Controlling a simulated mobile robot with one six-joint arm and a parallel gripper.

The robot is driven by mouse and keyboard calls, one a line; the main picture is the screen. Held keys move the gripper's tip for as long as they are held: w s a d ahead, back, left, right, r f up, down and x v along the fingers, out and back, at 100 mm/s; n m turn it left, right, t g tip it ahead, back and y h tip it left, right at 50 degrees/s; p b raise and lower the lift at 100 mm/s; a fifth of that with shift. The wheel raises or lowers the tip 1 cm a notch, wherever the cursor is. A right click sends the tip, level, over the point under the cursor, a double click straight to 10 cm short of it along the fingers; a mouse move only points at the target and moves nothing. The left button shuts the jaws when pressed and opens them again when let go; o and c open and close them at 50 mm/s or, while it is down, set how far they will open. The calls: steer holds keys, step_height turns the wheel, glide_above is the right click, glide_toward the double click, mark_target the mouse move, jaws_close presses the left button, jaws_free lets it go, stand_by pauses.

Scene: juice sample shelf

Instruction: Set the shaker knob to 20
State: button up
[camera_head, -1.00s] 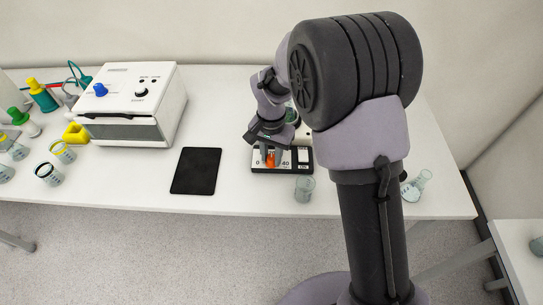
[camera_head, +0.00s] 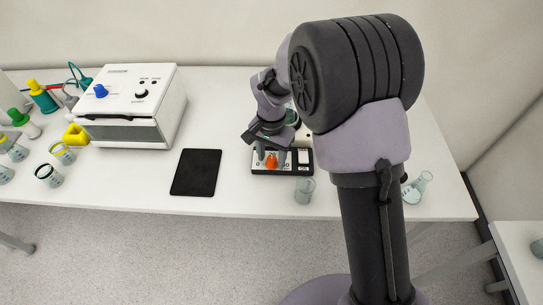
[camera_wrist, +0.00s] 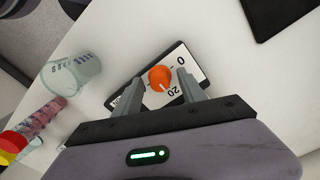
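The shaker's orange knob (camera_head: 271,161) sits on the front panel of the shaker (camera_head: 303,170), beside printed numbers. In the wrist view, the knob (camera_wrist: 159,76) has a white pointer mark facing the "20" on the white panel (camera_wrist: 186,62). A "0" shows farther round the dial. My gripper (camera_wrist: 159,80) is open, with one finger on each side of the knob and visible gaps between. In the head view, my gripper (camera_head: 271,155) is over the shaker's front, and its fingers hide some numbers. Part of the shaker is hidden behind my arm.
A glass beaker (camera_head: 304,190) stands just in front of the shaker. A black pad (camera_head: 196,172) lies to its left, and a white boxy device (camera_head: 130,105) stands farther left. A flask (camera_head: 416,188) stands to the right. Several vials and bottles are at the far left.

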mark_target(272, 159)
step_height(272, 159, up, 17)
steer(key=p, duration=0.5)
steer(key=shift+r, duration=0.2)
steer(key=s+d+r+t+y+b, duration=0.1)
steer(key=s+d+r+t+b, duration=0.2)
steer(key=s, duration=0.4)
steer(key=s+d+r+y+b, duration=0.1)
steer(key=s+d+r+b, duration=0.15)
steer(key=s+d, duration=0.3)
steer(key=s+d+f+n+t+b, duration=0.1)
steer(key=s+f+t+b, duration=0.1)
steer(key=s, duration=0.8)
step_height(272, 159, down, 2)
steer(key=shift+s+d+f+t+b, duration=0.1)
steer(key=shift+s+d+t+b, duration=0.3)
steer(key=shift+b, duration=0.1)
